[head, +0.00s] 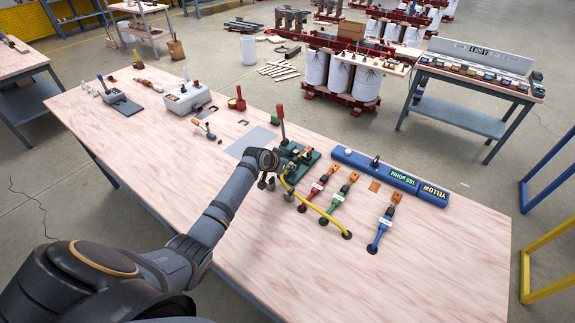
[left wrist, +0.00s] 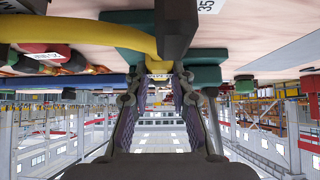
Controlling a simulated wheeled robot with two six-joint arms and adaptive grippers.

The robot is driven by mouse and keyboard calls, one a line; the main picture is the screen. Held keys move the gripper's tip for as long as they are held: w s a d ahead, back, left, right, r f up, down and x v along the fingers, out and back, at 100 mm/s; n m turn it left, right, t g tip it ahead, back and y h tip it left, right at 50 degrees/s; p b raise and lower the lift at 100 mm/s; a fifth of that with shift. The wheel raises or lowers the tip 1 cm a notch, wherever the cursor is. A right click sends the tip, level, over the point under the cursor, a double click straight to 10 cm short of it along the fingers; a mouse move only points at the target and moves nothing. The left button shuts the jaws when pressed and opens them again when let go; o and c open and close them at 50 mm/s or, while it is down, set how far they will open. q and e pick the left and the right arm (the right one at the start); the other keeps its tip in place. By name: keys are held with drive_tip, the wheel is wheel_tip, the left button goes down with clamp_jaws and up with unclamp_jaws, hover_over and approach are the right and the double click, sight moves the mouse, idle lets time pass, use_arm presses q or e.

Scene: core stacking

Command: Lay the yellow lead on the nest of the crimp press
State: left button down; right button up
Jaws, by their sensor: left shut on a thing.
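The yellow lead (head: 318,211) runs from my left gripper (head: 283,176) down to a dark round fitting on the bench. In the left wrist view the lead (left wrist: 80,30) curves in to the tips of my left gripper (left wrist: 158,75), which is shut on it. The crimp press (head: 306,157) is green with an upright red-handled lever and stands right at the gripper. Its green body (left wrist: 203,76) also shows close to the fingertips in the wrist view. My arm and gripper partly hide the press. I cannot tell whether the lead touches the nest. My right gripper is not seen.
Red (head: 319,184), green (head: 342,191) and blue (head: 384,222) leads lie to the right of the press. A blue bar (head: 380,173) with labels, one reading YELLOW, lies behind them. Small tools stand at the bench's far left. The bench's right front is clear.

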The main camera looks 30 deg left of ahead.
use_arm(q)
drive_tip(key=shift+f+b, duration=0.3)
drive_tip(key=shift+f, duration=0.15)
drive_tip(key=c, duration=1.1)
unclamp_jaws()
drive_tip(key=v, duration=1.2)
drive_tip(key=shift+r, duration=0.1)
